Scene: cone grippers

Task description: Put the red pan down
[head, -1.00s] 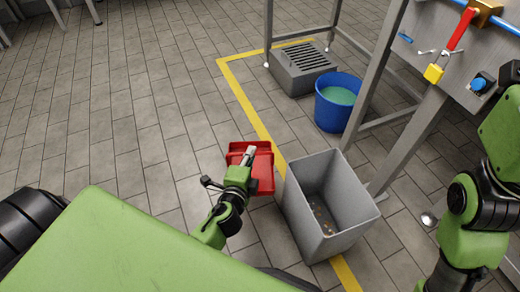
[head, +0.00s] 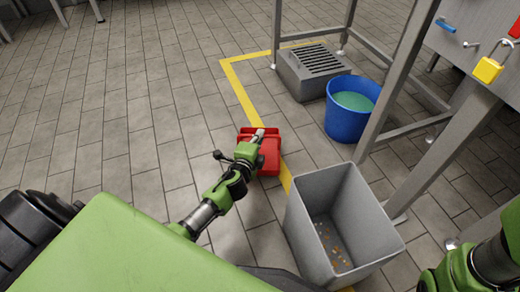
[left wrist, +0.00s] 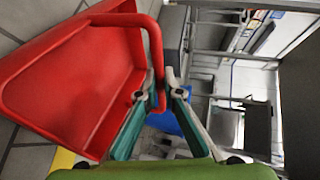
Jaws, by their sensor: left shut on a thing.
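The red pan (head: 268,158) is in front of me in the head view, over the tiled floor near the yellow line. My left gripper (head: 258,136) is at its far end and partly covers it. In the left wrist view the pan (left wrist: 85,80) fills the left side, with its open tray facing the camera. Its looped red handle (left wrist: 155,55) passes between the fingers of the left gripper (left wrist: 168,85), which are shut on it. I cannot tell whether the pan touches the floor. My right gripper is out of view; only part of that arm shows at the lower right.
A grey bin (head: 335,225) with small scraps inside stands just right of the pan. A blue bucket (head: 347,122) of greenish liquid and a grated drain box (head: 312,70) are farther back. Metal frame legs stand at the right. The floor left of the yellow line (head: 240,90) is clear.

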